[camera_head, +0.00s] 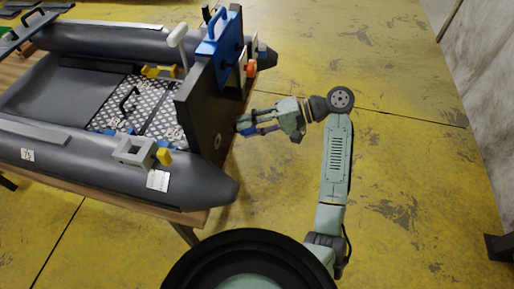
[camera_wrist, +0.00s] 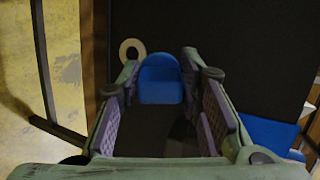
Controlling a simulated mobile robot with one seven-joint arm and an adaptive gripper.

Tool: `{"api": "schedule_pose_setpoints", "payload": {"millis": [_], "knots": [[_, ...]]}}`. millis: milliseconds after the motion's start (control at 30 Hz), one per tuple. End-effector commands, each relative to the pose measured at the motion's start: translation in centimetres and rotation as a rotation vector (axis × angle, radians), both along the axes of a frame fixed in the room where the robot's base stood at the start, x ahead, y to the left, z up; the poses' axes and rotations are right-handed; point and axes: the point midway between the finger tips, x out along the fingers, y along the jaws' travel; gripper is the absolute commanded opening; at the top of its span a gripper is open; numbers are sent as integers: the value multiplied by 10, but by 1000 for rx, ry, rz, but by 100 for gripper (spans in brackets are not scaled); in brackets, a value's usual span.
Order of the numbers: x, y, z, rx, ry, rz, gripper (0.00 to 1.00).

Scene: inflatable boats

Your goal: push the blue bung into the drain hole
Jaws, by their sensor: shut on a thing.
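The blue bung (camera_wrist: 160,84) sits between the two fingertips of my gripper (camera_wrist: 159,88) in the wrist view. My gripper is shut on it. The drain hole is ringed by a pale collar (camera_wrist: 124,54) on the dark transom, just up and left of the bung in the wrist view, partly hidden by the left finger. In the head view the collar (camera_head: 218,141) shows low on the transom board (camera_head: 194,117). My gripper (camera_head: 240,124) is at the transom's outer face there, to the right of the collar. I cannot tell whether the bung touches the transom.
The grey inflatable boat (camera_head: 60,167) rests on a wooden table (camera_head: 196,216). A blue bracket (camera_head: 217,40) with a handle sits atop the transom. A grey block (camera_head: 133,152) and yellow pieces lie on the near tube.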

Motion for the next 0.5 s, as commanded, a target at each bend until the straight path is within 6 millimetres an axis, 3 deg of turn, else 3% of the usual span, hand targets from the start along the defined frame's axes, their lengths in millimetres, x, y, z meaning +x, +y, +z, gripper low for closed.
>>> {"api": "schedule_pose_setpoints", "payload": {"millis": [100, 300, 500], "knots": [[-3, -8, -27, 159, -8, -110, 5], [-13, -14, -67, 308, -45, -228, 5], [-18, -14, -84, 353, -66, -268, 5]]}}
